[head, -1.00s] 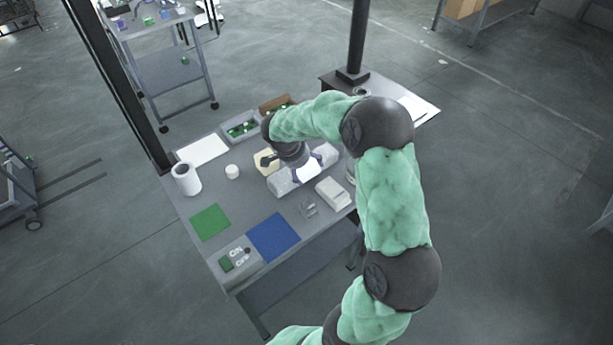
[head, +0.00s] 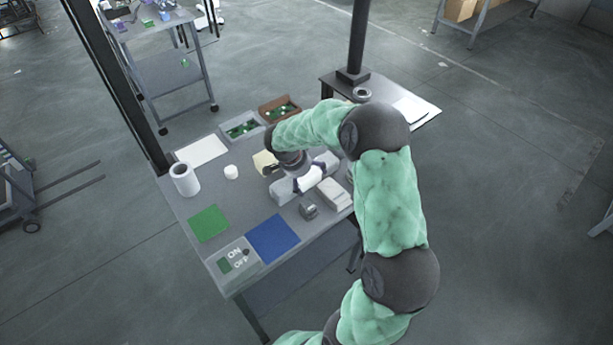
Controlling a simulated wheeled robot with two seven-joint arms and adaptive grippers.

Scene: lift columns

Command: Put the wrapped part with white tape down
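The wrapped part with white tape (head: 266,196) is a long grey bundle, lying slantwise over the middle of the workbench in the head view. The white tape (head: 309,180) shows as a bright band near its middle. My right gripper (head: 290,180) reaches down from above and appears shut on the part. Its fingertips are partly hidden by the wrist and the part. I cannot tell whether the part touches the bench top. My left gripper is not in view.
The workbench (head: 197,256) holds a green mat (head: 209,223), a blue mat (head: 273,238), an ON/OFF box (head: 234,262), a white roll (head: 185,180), a grey bin (head: 240,129) and a brown bin (head: 280,108). A pale box (head: 333,194) and small grey object (head: 309,209) sit near the part.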

